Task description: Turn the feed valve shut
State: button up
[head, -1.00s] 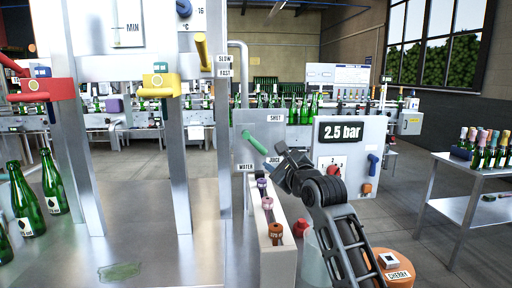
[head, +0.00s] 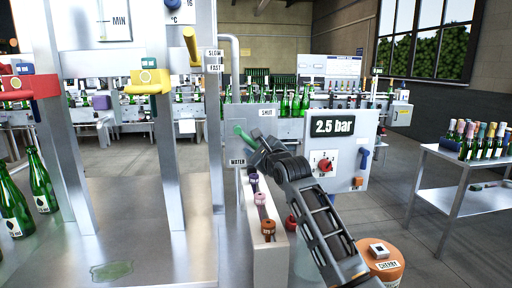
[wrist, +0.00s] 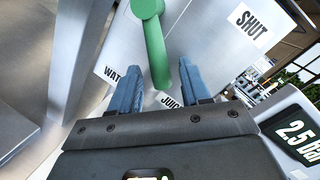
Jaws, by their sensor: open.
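The feed valve's green lever (head: 243,133) sits on a grey panel (head: 266,122). The panel has a SHUT label (head: 267,113) at upper right and a WATER label (head: 237,162) at lower left. In the wrist view the lever (wrist: 154,45) runs down from its round pivot toward the JUICE label (wrist: 171,101), which is partly hidden. My gripper (head: 255,146) is at the lever. In the wrist view its two blue fingers (wrist: 160,80) are apart, one on each side of the lever's free end. I cannot tell whether either touches it.
A 2.5 bar display (head: 333,123) and a red knob (head: 325,165) are right of the valve. A narrow ledge with several small knobs (head: 262,212) stands below it. A CHERRY drum (head: 385,268) is at lower right. Green bottles (head: 40,182) stand at left.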

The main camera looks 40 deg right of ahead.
jog(key=shift+c, duration=0.4)
grip_shut()
